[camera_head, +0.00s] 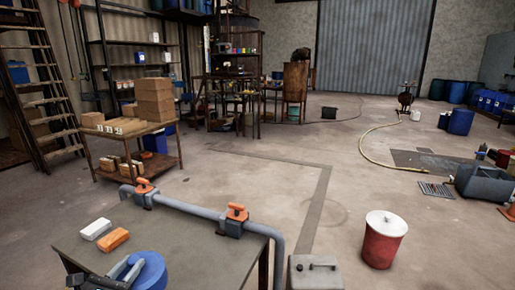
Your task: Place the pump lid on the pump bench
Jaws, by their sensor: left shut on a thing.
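The round blue pump lid (152,273) is at the bottom left, cut off by the lower edge of the view. My left gripper (118,272) is at its left side, shut on it; grey and black parts cover some of the lid. The lid shows in front of the near left part of the pump bench (205,262), a dark grey table top. Whether the lid touches the bench I cannot tell. My right gripper is not in view.
A grey pipe (190,209) with two orange-handled valves runs along the bench's far side. A white block (95,229) and an orange block (113,239) lie at its left. A grey box (315,274) and red bucket (380,248) stand to the right. The bench's middle is clear.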

